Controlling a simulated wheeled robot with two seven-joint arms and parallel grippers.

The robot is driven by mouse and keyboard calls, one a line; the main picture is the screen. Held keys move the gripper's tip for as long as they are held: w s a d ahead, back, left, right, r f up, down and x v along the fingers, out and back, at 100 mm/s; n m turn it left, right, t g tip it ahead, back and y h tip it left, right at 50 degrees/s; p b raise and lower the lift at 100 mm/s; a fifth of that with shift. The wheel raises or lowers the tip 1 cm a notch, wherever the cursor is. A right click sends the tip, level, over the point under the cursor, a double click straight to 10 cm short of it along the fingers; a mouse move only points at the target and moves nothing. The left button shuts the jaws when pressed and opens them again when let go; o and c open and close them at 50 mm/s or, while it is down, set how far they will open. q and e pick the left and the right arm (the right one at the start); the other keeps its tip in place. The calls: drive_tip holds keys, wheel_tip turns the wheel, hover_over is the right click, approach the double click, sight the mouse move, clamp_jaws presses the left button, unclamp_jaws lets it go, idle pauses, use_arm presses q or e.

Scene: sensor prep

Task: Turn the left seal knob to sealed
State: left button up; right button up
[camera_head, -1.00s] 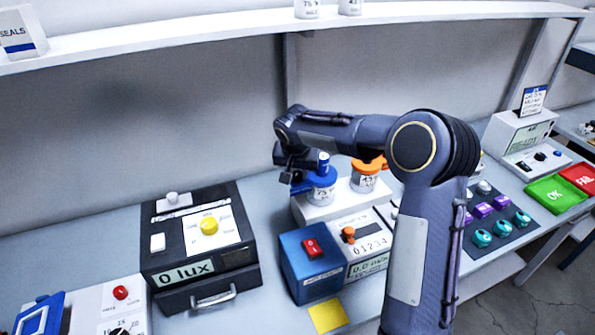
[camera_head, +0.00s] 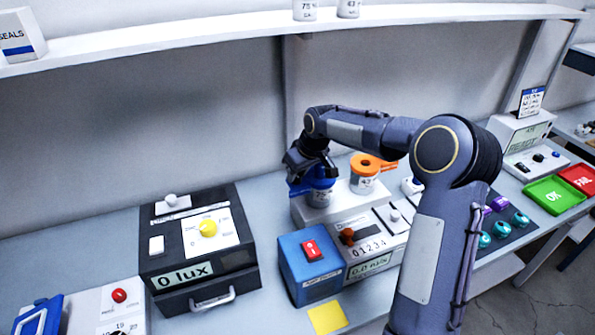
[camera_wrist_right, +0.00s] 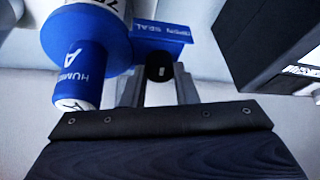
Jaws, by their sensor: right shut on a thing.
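The left seal unit is a blue-topped white canister (camera_head: 319,199) standing on a white block, partly covered by my right gripper (camera_head: 303,180). In the right wrist view, its blue plate (camera_wrist_right: 172,34) reads OPEN and SEAL. The black round left seal knob (camera_wrist_right: 158,74), with a short white mark, sits by that plate between the two grey fingers of my right gripper (camera_wrist_right: 158,92). The gripper is shut on the knob. The blue sensor cylinder (camera_wrist_right: 75,75), lettered HUMI and A, stands out from the blue cap beside the fingers. My left gripper is not in view.
An orange-topped canister (camera_head: 364,180) stands just right on the same white block (camera_head: 301,213). A blue box (camera_head: 309,268) with a red switch and a counter panel (camera_head: 365,238) are in front. A black lux box (camera_head: 160,268) is at left. The shelf (camera_head: 200,37) runs above.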

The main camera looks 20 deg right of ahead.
drive_tip(key=n, duration=0.2)
drive_tip(key=n+g+y+p, duration=0.1)
drive_tip(key=n, duration=0.1)
drive_tip(key=shift+w+d+y, duration=0.1)
drive_tip(key=shift+w+y, duration=0.05)
drive_tip(key=shift+y, duration=0.15)
drive_tip(key=shift+n+g+y, duration=0.4)
drive_tip(key=shift+n, duration=1.3)
drive_tip(key=shift+p, duration=0.3)
drive_tip(key=o, duration=1)
drive_tip(key=shift+d+r, duration=0.1)
